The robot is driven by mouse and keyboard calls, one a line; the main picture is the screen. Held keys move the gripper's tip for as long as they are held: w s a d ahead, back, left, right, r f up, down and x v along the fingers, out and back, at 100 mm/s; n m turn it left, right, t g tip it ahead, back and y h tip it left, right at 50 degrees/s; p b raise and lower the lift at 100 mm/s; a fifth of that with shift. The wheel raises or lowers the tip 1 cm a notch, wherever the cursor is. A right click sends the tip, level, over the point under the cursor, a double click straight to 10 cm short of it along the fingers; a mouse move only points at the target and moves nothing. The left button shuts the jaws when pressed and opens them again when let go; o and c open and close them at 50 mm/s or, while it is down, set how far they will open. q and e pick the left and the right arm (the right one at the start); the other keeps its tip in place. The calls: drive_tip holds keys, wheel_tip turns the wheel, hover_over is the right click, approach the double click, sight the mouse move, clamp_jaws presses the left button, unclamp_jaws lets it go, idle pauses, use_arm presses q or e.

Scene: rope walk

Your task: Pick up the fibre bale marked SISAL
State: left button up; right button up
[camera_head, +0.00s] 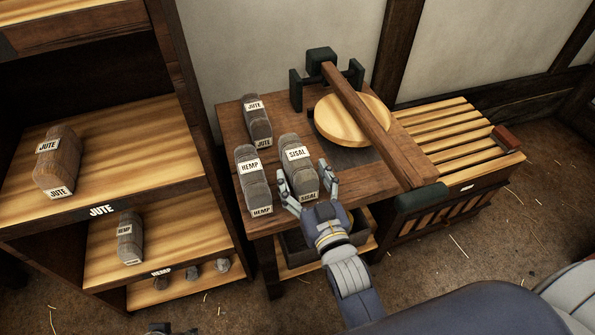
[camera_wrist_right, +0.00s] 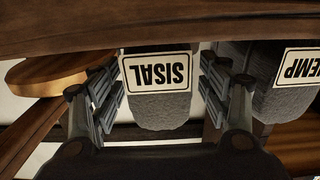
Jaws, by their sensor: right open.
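The grey fibre bale marked SISAL (camera_head: 297,157) lies on the wooden table, its labelled end toward me. My right gripper (camera_head: 309,187) is open at the bale's near end, with one finger toward each side of it. In the right wrist view, which is upside down, the SISAL bale (camera_wrist_right: 158,106) shows between the spread fingers of my right gripper (camera_wrist_right: 160,95). I see no clear contact between fingers and bale. A small part of what looks like my left gripper (camera_head: 170,329) shows at the bottom edge, too cut off to read.
A HEMP bale (camera_head: 252,185) lies close left of the SISAL bale, and a JUTE bale (camera_head: 257,122) lies behind. A wooden beam (camera_head: 375,120) and round disc (camera_head: 338,122) stand right. Shelves at left hold a JUTE bale (camera_head: 58,160) and a HEMP bale (camera_head: 130,238).

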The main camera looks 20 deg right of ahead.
drive_tip(key=shift+w, duration=1.4)
use_arm(q)
drive_tip(key=shift+v, duration=0.85)
drive_tip(key=shift+w, duration=0.15)
use_arm(e)
drive_tip(key=c, duration=1.2)
drive_tip(key=shift+c, duration=0.2)
